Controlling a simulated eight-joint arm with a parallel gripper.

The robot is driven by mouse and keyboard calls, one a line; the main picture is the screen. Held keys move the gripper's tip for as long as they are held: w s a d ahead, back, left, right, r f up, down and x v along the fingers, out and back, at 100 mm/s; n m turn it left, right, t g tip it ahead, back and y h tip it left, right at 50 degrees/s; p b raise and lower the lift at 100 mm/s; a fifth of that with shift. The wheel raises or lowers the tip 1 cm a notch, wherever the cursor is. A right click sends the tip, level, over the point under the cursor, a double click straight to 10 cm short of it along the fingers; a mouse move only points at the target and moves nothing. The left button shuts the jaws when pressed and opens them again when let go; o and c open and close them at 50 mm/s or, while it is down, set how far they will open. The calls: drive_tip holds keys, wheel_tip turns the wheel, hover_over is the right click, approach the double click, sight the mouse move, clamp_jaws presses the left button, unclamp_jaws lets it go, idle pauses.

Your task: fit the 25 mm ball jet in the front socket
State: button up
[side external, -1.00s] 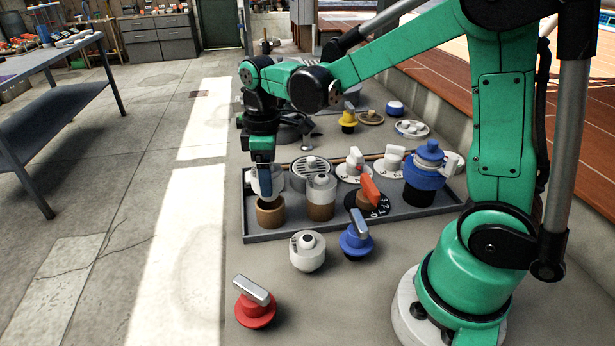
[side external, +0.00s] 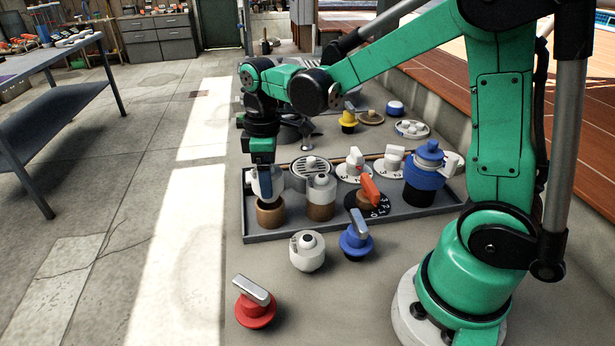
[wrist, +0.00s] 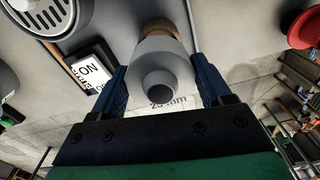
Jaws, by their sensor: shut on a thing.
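My gripper (side external: 264,178) is shut on a pale grey-white ball jet (wrist: 160,70), which sits between its blue fingers in the wrist view. A "25 mm" label shows partly beside it. In the side view the jet is upright, directly over the brown front socket (side external: 270,218) at the left end of the grey tray. The jet's lower end is at the socket's dark mouth; I cannot tell whether it touches the rim or is just inside. In the wrist view only a tan edge of the socket (wrist: 160,27) shows behind the jet.
Right of the socket stands a white fitting in a brown socket (side external: 320,202), close by. The grey tray (side external: 300,230) also holds an orange-handled dial (side external: 370,192) and a blue fitting (side external: 427,170). A white ball jet (side external: 307,252), blue knob (side external: 355,243) and red knob (side external: 255,310) lie in front.

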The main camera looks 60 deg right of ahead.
drive_tip(key=shift+f, duration=0.1)
idle(0.3)
drive_tip(key=shift+f, duration=1.25)
drive_tip(key=shift+f, duration=0.3)
idle(0.4)
drive_tip(key=o, duration=1.2)
drive_tip(key=shift+r, duration=0.1)
drive_tip(key=shift+r, duration=2.4)
drive_tip(key=shift+r, duration=0.1)
